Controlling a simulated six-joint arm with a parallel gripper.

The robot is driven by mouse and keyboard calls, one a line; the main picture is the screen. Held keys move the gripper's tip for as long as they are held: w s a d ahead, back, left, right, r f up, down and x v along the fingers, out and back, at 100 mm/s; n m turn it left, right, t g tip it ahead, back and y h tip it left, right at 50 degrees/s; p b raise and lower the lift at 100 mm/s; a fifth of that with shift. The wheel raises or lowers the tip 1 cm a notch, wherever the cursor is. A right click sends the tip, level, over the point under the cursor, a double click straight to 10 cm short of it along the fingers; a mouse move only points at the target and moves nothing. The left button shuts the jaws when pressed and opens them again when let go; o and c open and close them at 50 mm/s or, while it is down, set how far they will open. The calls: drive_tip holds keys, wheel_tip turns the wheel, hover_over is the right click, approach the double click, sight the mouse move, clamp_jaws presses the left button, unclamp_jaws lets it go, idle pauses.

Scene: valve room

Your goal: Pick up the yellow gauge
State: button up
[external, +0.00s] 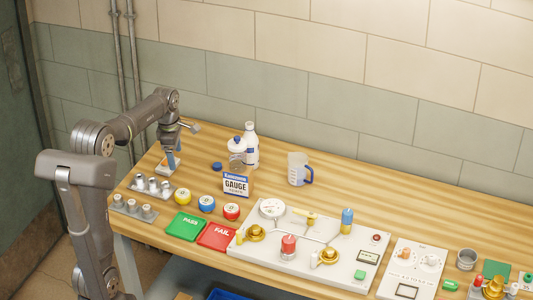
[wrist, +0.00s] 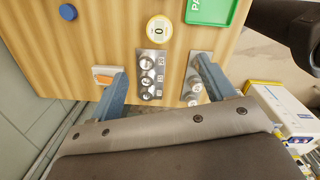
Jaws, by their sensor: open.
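The yellow gauge (external: 183,196) is a small round puck with a white face, lying on the wooden table between the metal fitting plates and the green PASS tray. In the wrist view the yellow gauge (wrist: 159,29) lies face up with a dark mark on its dial, beyond the fingertips. My gripper (external: 172,160) is over the table's far left part, behind and left of the yellow gauge. In the wrist view my gripper (wrist: 161,70) has its blue fingers wide apart, with nothing held between them.
Two metal plates with fittings (external: 152,186) (external: 134,207) stand left of the gauge. Blue (external: 207,204) and red (external: 231,212) gauges sit to its right. Green PASS (external: 185,226) and red FAIL (external: 217,236) trays lie in front. A GAUGE box (external: 238,184) stands behind the red gauge.

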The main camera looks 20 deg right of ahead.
drive_tip(key=f+n+h, duration=0.1)
drive_tip(key=n, duration=0.4)
approach(182, 193)
drive_tip(key=f, duration=0.3)
drive_tip(key=d+f, duration=0.1)
drive_tip(key=f, duration=0.1)
drive_tip(key=shift+d+f, duration=0.1)
drive_tip(key=shift+f, duration=0.3)
drive_tip(key=shift+d+f, duration=0.2)
drive_tip(key=shift+f, duration=2.45)
drive_tip(key=c, duration=1.2)
